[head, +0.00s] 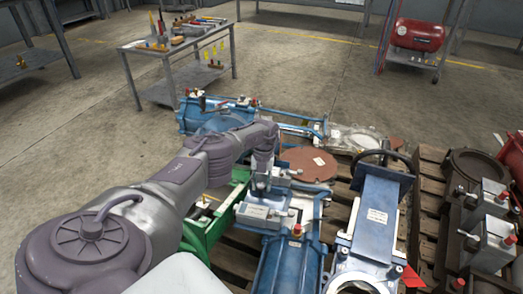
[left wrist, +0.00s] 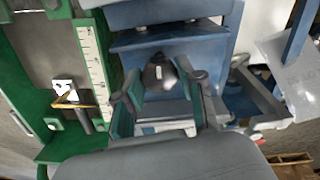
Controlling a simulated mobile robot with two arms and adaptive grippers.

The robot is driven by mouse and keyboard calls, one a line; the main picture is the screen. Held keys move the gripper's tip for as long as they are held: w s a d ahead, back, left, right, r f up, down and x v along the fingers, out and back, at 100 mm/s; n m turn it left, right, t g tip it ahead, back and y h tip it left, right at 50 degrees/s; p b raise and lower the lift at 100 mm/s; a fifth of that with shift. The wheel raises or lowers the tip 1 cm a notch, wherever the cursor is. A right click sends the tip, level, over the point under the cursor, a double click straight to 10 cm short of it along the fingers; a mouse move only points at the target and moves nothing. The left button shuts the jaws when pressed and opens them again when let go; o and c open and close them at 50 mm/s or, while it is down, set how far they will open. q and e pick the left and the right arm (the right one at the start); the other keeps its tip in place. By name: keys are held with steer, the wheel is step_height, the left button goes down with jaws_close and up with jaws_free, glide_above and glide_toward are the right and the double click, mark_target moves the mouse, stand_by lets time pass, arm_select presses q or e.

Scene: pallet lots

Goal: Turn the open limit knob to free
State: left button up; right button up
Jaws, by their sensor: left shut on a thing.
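My left gripper (head: 262,188) reaches down onto the blue valve actuator (head: 285,262) in the middle of the head view. In the left wrist view its two fingers are closed around a dark rounded knob (left wrist: 158,74) that carries a small white mark. I take this to be the open limit knob, but no lettering on it can be read. The blue body (left wrist: 180,18) lies behind the knob. In the head view the gripper hides the knob. My right gripper is in neither view.
A green frame with a white scale (left wrist: 93,60) stands beside the fingers. Another blue valve (head: 370,220) lies to the right on the pallet, with grey boxes (head: 490,235) farther right. A tool table (head: 180,45) stands behind. The floor beyond the pallet has free room.

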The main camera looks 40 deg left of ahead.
arm_select(q)
steer(key=shift+a+n, duration=0.1)
steer(key=shift+n, duration=0.2)
steer(key=o, duration=1.1)
steer(key=shift+r, duration=0.2)
steer(key=r, duration=0.3)
steer(key=w+r, duration=0.1)
steer(key=r, duration=0.3)
steer(key=a+r, duration=0.1)
steer(key=r, duration=0.3)
steer(key=shift+w+r, duration=0.25)
steer(key=shift+w, duration=0.1)
steer(key=shift+f, duration=0.1)
